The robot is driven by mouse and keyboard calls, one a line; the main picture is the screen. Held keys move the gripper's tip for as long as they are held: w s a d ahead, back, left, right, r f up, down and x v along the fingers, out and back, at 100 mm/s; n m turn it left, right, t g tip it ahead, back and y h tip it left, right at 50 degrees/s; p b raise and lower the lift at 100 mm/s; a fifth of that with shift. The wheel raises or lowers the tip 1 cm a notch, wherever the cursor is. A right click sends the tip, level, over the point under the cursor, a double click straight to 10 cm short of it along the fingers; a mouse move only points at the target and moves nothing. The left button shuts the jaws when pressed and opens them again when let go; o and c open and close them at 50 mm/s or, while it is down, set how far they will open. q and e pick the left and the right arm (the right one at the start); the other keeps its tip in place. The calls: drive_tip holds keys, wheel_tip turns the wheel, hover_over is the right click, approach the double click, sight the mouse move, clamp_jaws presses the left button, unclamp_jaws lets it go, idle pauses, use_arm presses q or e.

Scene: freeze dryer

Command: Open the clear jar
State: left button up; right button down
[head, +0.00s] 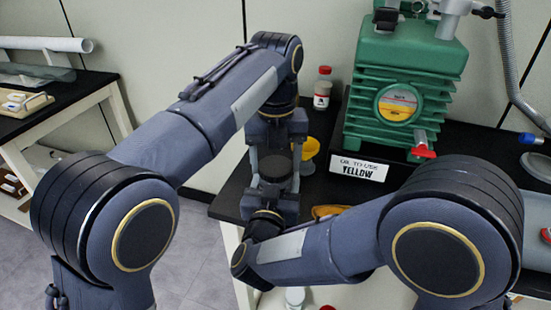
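My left gripper (275,163) points down over the black table, its two grey fingers apart. A round dark-topped object (275,168) shows between the fingers; it may be the clear jar with its lid, but its sides are mostly hidden. I cannot tell whether the fingers touch it. My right arm comes in from the right, and its wrist lies just below this object. The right fingers are hidden or merge with the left gripper, so I cannot tell their state.
A green pump (405,85) stands behind on the right, with a sign (358,170) before it. A yellow funnel-like cup (308,152) and a red-capped bottle (322,92) stand close behind the grippers. A white-capped container (295,297) is at the bottom. A side table (75,92) is at left.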

use_arm(q)
drive_tip(key=c, duration=0.6)
drive_tip(key=n, duration=0.6)
drive_tip(key=shift+n, duration=0.3)
drive_tip(key=o, duration=1.1)
drive_tip(key=shift+r, duration=2.3)
